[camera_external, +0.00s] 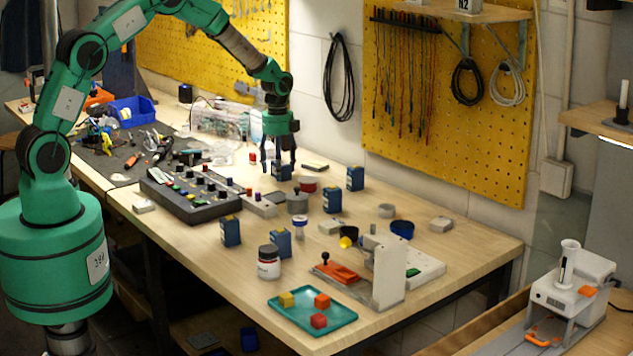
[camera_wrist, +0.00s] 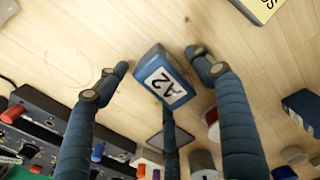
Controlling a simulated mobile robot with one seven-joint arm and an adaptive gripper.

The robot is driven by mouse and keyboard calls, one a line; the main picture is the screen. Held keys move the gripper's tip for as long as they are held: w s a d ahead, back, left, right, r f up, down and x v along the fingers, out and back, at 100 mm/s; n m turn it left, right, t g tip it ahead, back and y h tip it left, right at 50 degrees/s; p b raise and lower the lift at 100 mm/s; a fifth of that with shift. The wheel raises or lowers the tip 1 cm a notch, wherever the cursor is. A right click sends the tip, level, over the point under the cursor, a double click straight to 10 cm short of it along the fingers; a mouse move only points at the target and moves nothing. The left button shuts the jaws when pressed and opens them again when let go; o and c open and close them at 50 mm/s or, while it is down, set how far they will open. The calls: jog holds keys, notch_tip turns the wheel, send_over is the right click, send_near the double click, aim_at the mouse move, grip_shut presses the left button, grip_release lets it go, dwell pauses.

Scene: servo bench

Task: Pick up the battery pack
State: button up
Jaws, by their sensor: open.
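Several small blue box-shaped packs with yellow tops stand on the bench. One blue pack (camera_external: 281,173) is under my gripper (camera_external: 279,163). In the wrist view this pack (camera_wrist: 158,64), with a white label reading A2, lies between the open fingers of my gripper (camera_wrist: 155,75), with a gap on each side. A third finger shows below it. Other blue packs stand at the right (camera_external: 355,178), in the middle (camera_external: 332,199), and at the front (camera_external: 230,232) and (camera_external: 280,243). I cannot tell which one the task means.
A dark control panel (camera_external: 190,198) with knobs lies left of the gripper. A grey cylinder (camera_external: 297,202) and a red-topped round item (camera_external: 306,184) are close by. A teal tray (camera_external: 335,333) with coloured cubes is at the front edge. A yellow pegboard (camera_external: 440,130) stands behind.

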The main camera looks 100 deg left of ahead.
jog(key=c, duration=1.4)
jog(key=shift+r, duration=0.15)
notch_tip(320, 180, up, 10)
jog(key=shift+f+p, duration=0.1)
jog(key=shift+p, duration=0.45)
